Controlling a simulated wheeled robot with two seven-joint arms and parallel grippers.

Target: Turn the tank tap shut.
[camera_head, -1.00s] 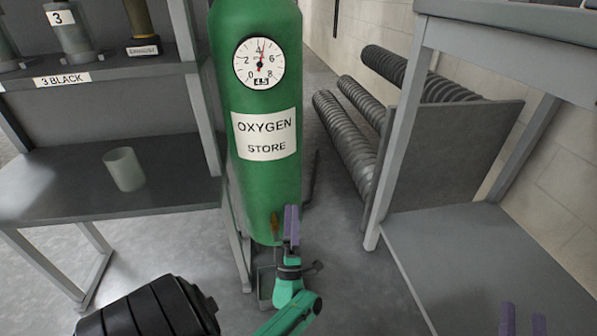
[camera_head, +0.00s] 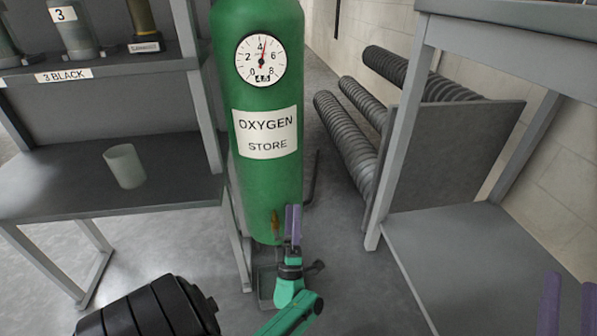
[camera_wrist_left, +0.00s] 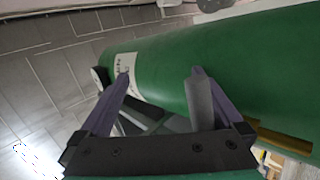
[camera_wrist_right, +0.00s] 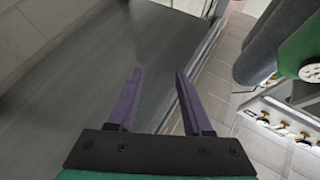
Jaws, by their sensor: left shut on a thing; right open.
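The green oxygen tank (camera_head: 265,185) stands upright in the middle of the head view, with a gauge (camera_head: 262,60) reading a little above 4. A brownish, brass-like part (camera_head: 276,222), which looks like the tap, shows low on its front. My left gripper (camera_head: 293,222) is right beside this part, against the tank's lower front. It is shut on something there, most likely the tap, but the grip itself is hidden. In the left wrist view, the fingers (camera_wrist_left: 160,85) stand apart before the tank (camera_wrist_left: 225,65). My right gripper (camera_head: 567,305) is open and empty at the lower right.
A grey shelf unit (camera_head: 110,185) with a pale cup (camera_head: 124,166) stands left of the tank. A grey table (camera_head: 480,245) is at the right, with ribbed dark tubes (camera_head: 350,135) behind it. A black ribbed part (camera_head: 150,310) is at the bottom left.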

